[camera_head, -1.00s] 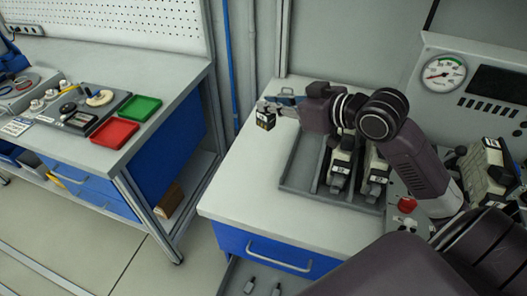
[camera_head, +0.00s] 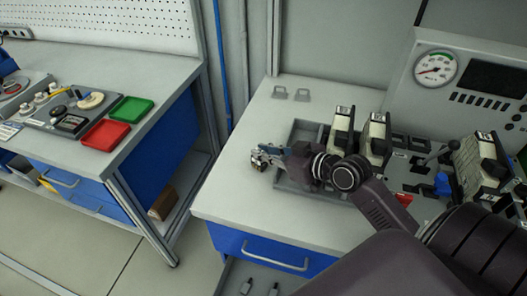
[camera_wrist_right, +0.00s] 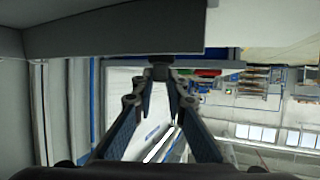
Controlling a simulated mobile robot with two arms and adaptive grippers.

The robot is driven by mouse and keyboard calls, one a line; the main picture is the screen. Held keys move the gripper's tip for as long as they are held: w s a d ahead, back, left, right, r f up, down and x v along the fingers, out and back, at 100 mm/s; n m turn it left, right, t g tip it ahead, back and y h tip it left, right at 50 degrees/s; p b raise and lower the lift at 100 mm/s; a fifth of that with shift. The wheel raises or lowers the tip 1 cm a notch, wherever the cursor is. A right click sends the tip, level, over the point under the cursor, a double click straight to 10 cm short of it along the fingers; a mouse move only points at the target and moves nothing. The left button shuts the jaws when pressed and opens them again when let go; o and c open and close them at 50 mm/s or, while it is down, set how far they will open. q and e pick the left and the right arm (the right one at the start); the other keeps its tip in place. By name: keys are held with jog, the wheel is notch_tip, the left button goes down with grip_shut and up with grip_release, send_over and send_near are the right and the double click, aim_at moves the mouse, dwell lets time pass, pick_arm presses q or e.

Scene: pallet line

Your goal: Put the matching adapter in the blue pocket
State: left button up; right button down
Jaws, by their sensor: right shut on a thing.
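My right gripper (camera_head: 268,156) is shut on a small dark adapter with a pale and orange-brown face (camera_head: 259,160), held by the left edge of the grey tray (camera_head: 297,127). The wrist view shows the fingers (camera_wrist_right: 161,78) closing together on a dark piece at their tips. Two cream-and-black adapters stand in the tray, a left one (camera_head: 342,128) and a right one (camera_head: 376,138); my arm hides their lower parts. A small blue part (camera_head: 442,184) shows on the machine panel; I cannot tell whether it is the blue pocket. My left gripper is out of view.
A separate left bench holds red (camera_head: 112,134) and green (camera_head: 131,109) trays. The bench's front left is clear.

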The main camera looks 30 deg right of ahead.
jog(key=c, duration=2.4)
grip_release()
jog(key=shift+f, duration=0.2)
jog(key=o, duration=0.5)
jog(key=shift+r, duration=0.1)
jog(key=shift+c, duration=0.2)
